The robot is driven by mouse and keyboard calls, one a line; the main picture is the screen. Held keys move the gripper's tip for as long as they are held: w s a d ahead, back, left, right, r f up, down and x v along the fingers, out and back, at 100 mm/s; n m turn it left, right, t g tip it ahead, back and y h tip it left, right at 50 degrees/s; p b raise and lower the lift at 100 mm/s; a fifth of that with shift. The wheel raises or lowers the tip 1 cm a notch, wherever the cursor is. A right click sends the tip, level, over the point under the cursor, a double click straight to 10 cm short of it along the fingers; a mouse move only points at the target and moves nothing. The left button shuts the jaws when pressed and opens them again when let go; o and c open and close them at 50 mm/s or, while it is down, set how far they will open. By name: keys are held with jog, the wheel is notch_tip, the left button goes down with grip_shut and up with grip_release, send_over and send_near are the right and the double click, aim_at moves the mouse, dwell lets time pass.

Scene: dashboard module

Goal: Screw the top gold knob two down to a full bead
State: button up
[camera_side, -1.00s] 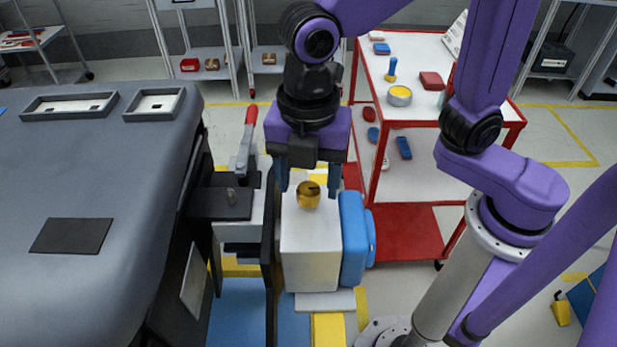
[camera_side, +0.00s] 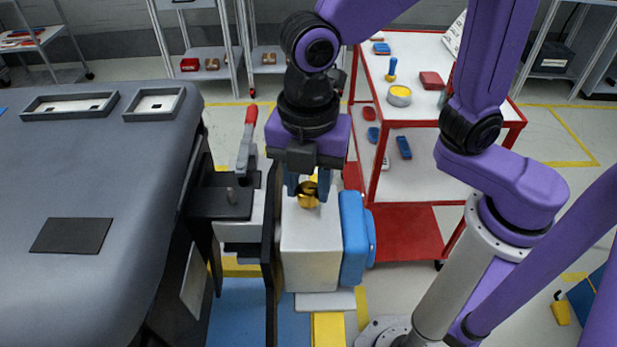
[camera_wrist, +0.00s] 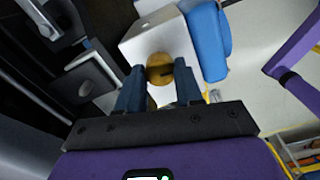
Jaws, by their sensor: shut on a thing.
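The gold knob (camera_side: 308,194) sits on top of the pale grey block (camera_side: 311,255). My gripper (camera_side: 308,193) points down over the block, its two blue fingers shut on the knob from the left and right. In the wrist view the knob (camera_wrist: 159,69) shows between the fingertips (camera_wrist: 159,82), with a dark slot mark on its face. The fingers hide part of the knob's sides in the side view. The thread and any bead under the knob cannot be made out.
A blue part (camera_side: 354,238) is fixed to the block's right side. A dark upright plate and a red-handled clamp (camera_side: 247,140) stand to its left. The grey dashboard (camera_side: 90,180) fills the left. A red-framed cart (camera_side: 440,110) with small items stands behind at the right.

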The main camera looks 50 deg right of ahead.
aim_at(309, 187)
jog(key=m, duration=1.3)
dwell(0.5)
jog(key=o, duration=1)
jog(key=shift+o, duration=0.2)
jog(key=shift+r, duration=0.1)
notch_tip(309, 187, up, 17)
jog(key=shift+r, duration=0.15)
jog(key=shift+d, duration=0.1)
